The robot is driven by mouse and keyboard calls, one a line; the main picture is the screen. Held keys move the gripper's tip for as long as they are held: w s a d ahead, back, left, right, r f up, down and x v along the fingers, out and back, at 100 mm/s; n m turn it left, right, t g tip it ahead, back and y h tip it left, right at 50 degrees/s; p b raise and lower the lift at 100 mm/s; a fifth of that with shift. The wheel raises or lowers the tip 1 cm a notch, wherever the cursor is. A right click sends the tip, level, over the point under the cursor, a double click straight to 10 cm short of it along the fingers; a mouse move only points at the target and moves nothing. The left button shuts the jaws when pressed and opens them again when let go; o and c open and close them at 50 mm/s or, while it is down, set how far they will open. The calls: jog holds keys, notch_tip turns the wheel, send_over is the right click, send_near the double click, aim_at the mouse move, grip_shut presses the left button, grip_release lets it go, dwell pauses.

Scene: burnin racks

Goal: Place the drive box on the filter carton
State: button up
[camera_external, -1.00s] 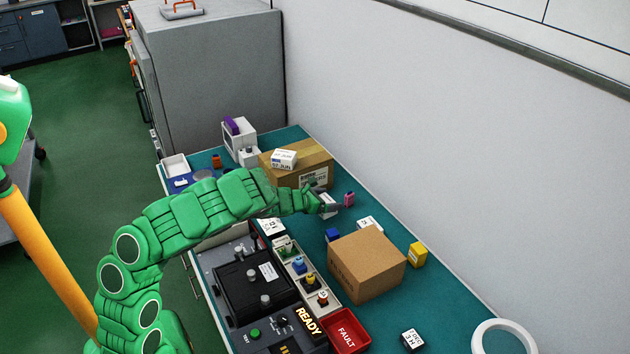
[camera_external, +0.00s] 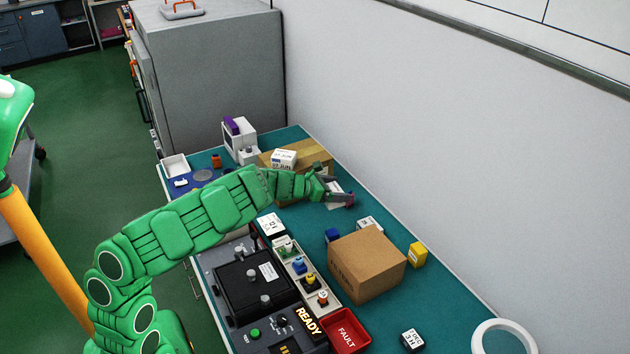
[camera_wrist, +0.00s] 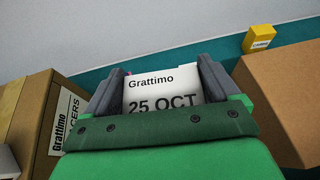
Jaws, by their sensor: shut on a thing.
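My gripper (camera_external: 338,196) is shut on a white box (camera_wrist: 160,92) printed "Grattimo 25 OCT". The box sits between the two grey fingers in the wrist view. In the external view the box (camera_external: 334,187) is partly hidden by the gripper. I cannot read the word "drive" on it. A plain brown carton (camera_external: 368,262) stands on the teal bench, nearer the camera than my gripper.
Another brown carton (camera_external: 315,170), its label ending "ACERS", stands just behind my gripper with a small white box (camera_external: 284,158) on top. A yellow box (camera_external: 418,254), a blue box (camera_external: 333,236) and a white box (camera_external: 369,223) stand around the plain carton. A wall borders the bench.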

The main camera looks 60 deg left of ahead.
jog(key=s+d+r+m+g+h, duration=0.2)
jog(key=s+d+r+m+h, duration=0.2)
jog(key=s+d+r, duration=0.5)
jog(key=s+d+r+m+g+h, duration=0.2)
jog(key=s+d+m+h, duration=0.35)
jog(key=d, duration=0.85)
jog(key=n+y, duration=0.1)
jog(key=n, duration=0.1)
send_over(371, 252)
jog(key=shift+s+f, duration=0.15)
jog(key=shift+f, duration=4.5)
jog(key=shift+w+f, duration=0.2)
jog(key=shift+f, duration=1.6)
jog(key=shift+f, duration=0.1)
jog(key=o, duration=0.9)
jog(key=shift+c, duration=0.2)
